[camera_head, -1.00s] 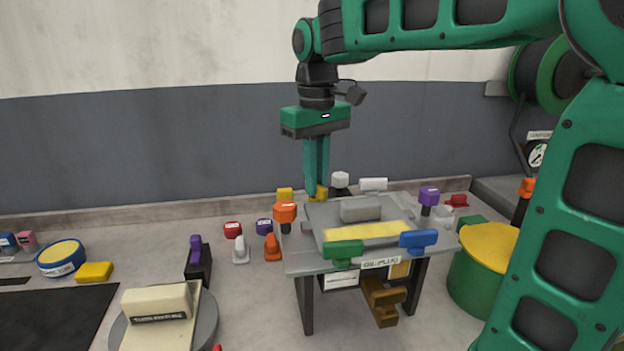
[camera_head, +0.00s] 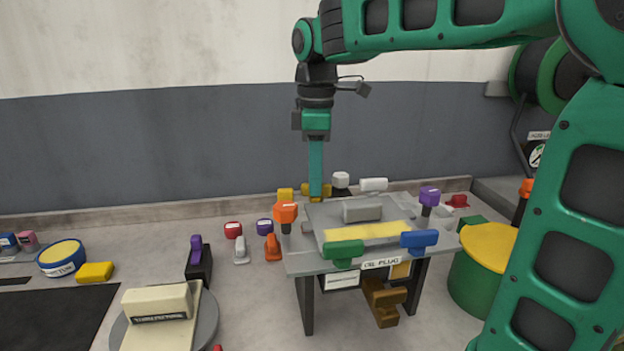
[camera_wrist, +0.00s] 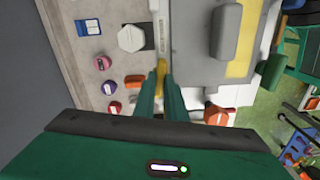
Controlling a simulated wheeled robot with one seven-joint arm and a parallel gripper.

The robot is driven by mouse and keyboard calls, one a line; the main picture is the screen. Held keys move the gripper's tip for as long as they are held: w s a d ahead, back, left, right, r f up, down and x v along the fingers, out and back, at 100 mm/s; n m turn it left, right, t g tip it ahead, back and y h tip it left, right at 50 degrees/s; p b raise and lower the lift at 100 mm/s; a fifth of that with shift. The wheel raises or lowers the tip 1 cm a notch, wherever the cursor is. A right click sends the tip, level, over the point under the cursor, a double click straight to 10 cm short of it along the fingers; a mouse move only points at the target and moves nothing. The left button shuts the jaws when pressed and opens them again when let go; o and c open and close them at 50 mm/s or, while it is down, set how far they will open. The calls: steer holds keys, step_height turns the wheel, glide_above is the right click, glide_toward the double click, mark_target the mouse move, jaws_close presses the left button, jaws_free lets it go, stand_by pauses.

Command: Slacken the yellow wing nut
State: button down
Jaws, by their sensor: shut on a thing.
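The yellow wing nut (camera_head: 326,190) is at the back left edge of the raised grey table (camera_head: 302,264), partly hidden by my fingers. My gripper (camera_head: 316,198) points straight down and is shut on the wing nut. In the wrist view, the yellow wing nut (camera_wrist: 161,68) shows between the tips of my two green fingers (camera_wrist: 162,82), beside the table's edge. How it is seated below the fingers is hidden.
An orange knob (camera_head: 286,212) stands close in front of my fingers. A grey block (camera_head: 361,209), green (camera_head: 342,251) and blue (camera_head: 418,240) handles and a purple knob (camera_head: 429,196) are on the table. A yellow-topped green drum (camera_head: 483,270) stands to the right.

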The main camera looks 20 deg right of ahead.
steer(key=shift+s+a+n, duration=0.15)
steer(key=shift+s+n, duration=0.05)
steer(key=shift+n, duration=0.7)
steer(key=c, duration=1.8)
jaws_free()
steer(key=shift+w, duration=0.1)
steer(key=shift+r, duration=0.1)
steer(key=r, duration=0.8)
steer(key=shift+d+r, duration=0.15)
steer(key=shift+d, duration=0.05)
steer(key=shift+a+r, duration=0.1)
steer(key=shift+r, duration=1.05)
